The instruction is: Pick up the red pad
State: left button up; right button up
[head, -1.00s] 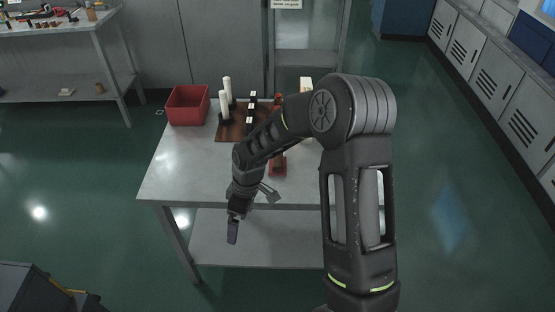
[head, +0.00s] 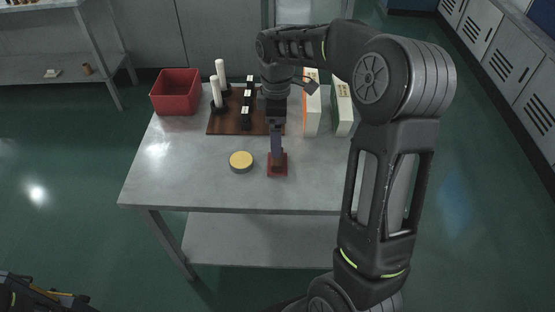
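The red pad (head: 283,171) lies on the grey table (head: 190,185) near its front middle. My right gripper (head: 277,160) points down over the pad, its fingertips overlapping it in the head view and hiding part of it. I cannot tell whether the fingers touch the pad. The fingers line up as one dark strip, so their opening does not show. My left gripper is not in view.
A round yellow-topped disc (head: 241,160) lies left of the pad. Behind are a red bin (head: 176,92), a brown board (head: 222,125) with white and black posts, and two upright boxes, orange-edged (head: 311,115) and greenish-edged (head: 343,112). The front left tabletop is clear.

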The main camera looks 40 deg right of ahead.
aim_at(277, 161)
jog(key=f, duration=0.1)
jog(key=f+b, duration=0.2)
jog(key=shift+w+d+f, duration=0.3)
jog(key=shift+w, duration=0.1)
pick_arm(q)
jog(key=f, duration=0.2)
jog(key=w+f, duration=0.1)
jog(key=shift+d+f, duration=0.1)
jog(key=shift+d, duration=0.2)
pick_arm(e)
jog(key=shift+r, duration=0.1)
jog(key=shift+f, duration=1.35)
notch_tip(277, 161, down, 5)
jog(key=shift+s+f, duration=0.1)
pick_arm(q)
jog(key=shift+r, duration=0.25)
pick_arm(e)
jog(key=shift+c, duration=0.3)
